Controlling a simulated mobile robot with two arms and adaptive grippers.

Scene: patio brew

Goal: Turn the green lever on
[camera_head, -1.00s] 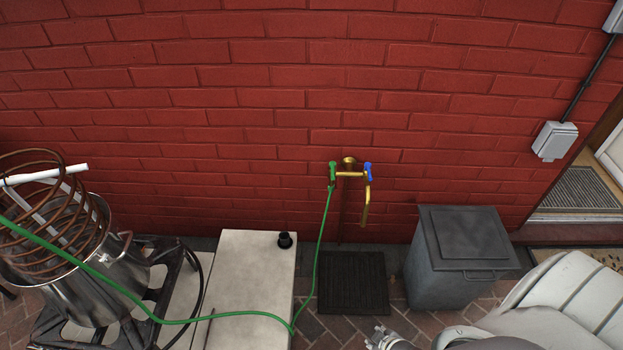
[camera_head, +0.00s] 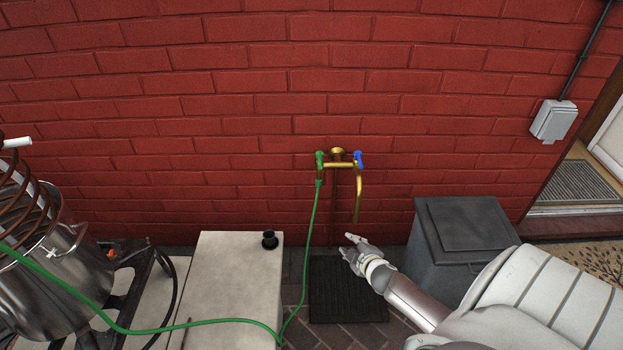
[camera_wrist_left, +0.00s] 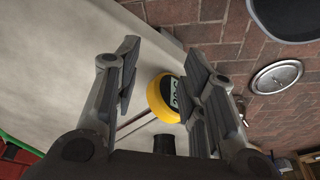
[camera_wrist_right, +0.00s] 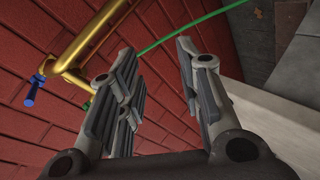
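The green lever (camera_head: 320,160) sits on the left end of a brass double tap (camera_head: 338,164) on the brick wall. A blue lever (camera_head: 358,160) is on its right end. A green hose (camera_head: 310,230) hangs from the green side. My right gripper (camera_head: 348,244) is below the tap, apart from it, empty. In the right wrist view its fingers (camera_wrist_right: 158,75) are spread; the blue lever (camera_wrist_right: 35,88) and brass pipe (camera_wrist_right: 95,38) are at upper left, and a bit of green shows behind the left finger. In the left wrist view my left gripper (camera_wrist_left: 160,75) is open and empty.
A grey bin (camera_head: 465,245) stands right of the tap. A pale box (camera_head: 225,285) with a black knob stands left, near a steel pot (camera_head: 60,270) with a copper coil. A dark mat (camera_head: 345,300) lies below. A yellow device (camera_wrist_left: 162,98) shows between my left fingers.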

